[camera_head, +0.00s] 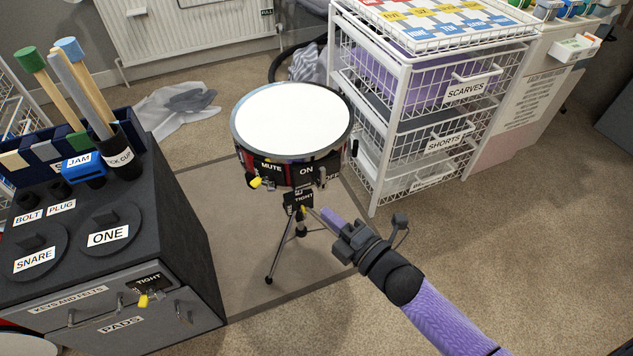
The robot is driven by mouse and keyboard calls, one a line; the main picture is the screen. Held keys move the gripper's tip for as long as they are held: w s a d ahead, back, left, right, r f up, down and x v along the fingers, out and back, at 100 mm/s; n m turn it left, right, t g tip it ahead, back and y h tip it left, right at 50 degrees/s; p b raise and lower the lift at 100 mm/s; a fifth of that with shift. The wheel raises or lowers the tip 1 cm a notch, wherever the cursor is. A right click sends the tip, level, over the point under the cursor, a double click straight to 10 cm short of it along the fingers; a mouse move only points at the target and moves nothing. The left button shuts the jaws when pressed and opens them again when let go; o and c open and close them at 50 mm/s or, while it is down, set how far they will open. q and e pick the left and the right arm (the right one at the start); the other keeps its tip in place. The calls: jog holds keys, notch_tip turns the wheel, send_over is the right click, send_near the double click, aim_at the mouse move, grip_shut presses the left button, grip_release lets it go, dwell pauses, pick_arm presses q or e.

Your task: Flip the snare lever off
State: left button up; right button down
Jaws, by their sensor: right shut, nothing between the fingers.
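The snare drum (291,117), with a white head and dark shell, stands upright on a tripod stand (287,236). A yellow knob (256,183) sticks out below MUTE. Small metal fittings show below and right of ON, but I cannot tell the snare lever's position. My right gripper (325,218) is shut and empty, in front of and below the drum's right side, near the TIGHT label on the stand. I cannot tell whether it touches the stand. My left gripper is out of view.
A dark cabinet (190,225) with labelled knobs, sticks and a cup stands at left. A white wire basket rack (376,190) stands close behind right of the drum. A grey mat (215,215) lies under the stand. Carpet at right (540,220) is clear.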

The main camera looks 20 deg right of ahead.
aim_at(321, 176)
jog(key=w+b, duration=0.1)
jog(key=w, duration=0.1)
jog(key=w+b, duration=0.2)
jog(key=w, duration=0.1)
jog(key=w+b, duration=0.1)
jog(key=w, duration=0.2)
jog(key=shift+w+a+f+b, duration=0.15)
jog(key=shift+f+b, duration=0.1)
jog(key=shift+b, duration=0.15)
jog(key=shift+d+r, duration=0.15)
jog(key=shift+d, duration=0.4)
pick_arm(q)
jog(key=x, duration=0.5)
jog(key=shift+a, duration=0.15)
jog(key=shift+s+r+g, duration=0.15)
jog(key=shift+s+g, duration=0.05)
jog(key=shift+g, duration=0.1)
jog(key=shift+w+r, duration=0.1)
pick_arm(e)
jog(key=shift+r, duration=0.1)
